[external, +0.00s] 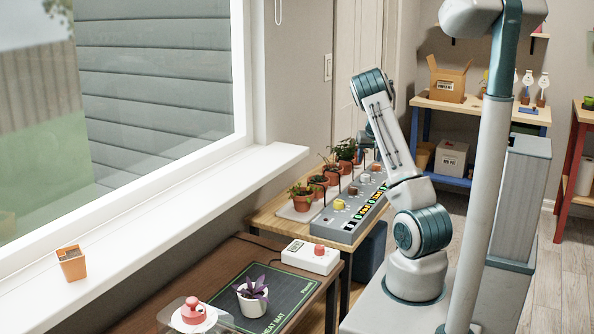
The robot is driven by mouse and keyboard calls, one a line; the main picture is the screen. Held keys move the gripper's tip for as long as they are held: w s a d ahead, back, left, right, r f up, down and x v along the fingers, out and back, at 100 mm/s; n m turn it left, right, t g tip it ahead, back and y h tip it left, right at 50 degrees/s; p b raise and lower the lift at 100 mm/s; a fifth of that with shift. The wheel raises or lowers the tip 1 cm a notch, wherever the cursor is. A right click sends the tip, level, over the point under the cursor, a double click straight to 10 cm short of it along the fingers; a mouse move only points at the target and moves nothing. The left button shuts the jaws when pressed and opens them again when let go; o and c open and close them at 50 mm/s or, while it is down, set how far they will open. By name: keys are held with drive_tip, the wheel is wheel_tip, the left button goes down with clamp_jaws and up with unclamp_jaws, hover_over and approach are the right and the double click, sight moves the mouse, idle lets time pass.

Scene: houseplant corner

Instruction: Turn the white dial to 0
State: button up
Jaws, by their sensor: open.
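A long grey control panel (330,222) lies on the wooden bench, with several coloured dials in a row. The white dial (366,178) sits towards the far part of the panel, beyond a yellow dial (353,190). The dial's pointer and the scale numbers are too small to read. My arm rises from its base and bends over at the elbow above the far end of the panel.
Several potted plants (301,197) stand on a tray left of the panel, close to it. A nearer table holds a white box with a red knob (319,250), a dark mat (285,297) and a purple plant (252,294). The window sill (190,198) runs along the left.

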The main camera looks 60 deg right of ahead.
sight(365, 176)
drive_tip(key=x, duration=0.9)
drive_tip(key=shift+a, duration=0.1)
drive_tip(key=c, duration=1)
